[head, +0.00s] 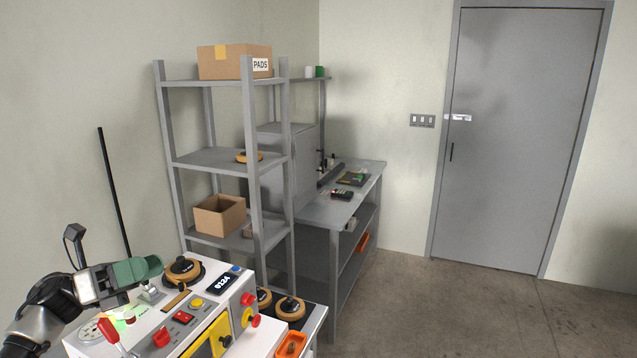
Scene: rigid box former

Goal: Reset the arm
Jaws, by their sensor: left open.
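My left gripper (148,273) with green fingers is in the lower left of the head view, reaching in from the left over a white machine's control panel (150,345). It is open, and I see nothing held in it. It is close to a grey metal bracket on the panel and left of a round tan and black part (183,270); I cannot tell whether it touches either. A red-handled lever (108,330) stands at the panel's front left. My right gripper is not in view.
The panel carries a display (222,283) reading about 0124 and red and yellow buttons. Behind stand a grey shelf rack (215,160) with cardboard boxes and a grey workbench (335,210). Floor before the grey door (515,140) is clear.

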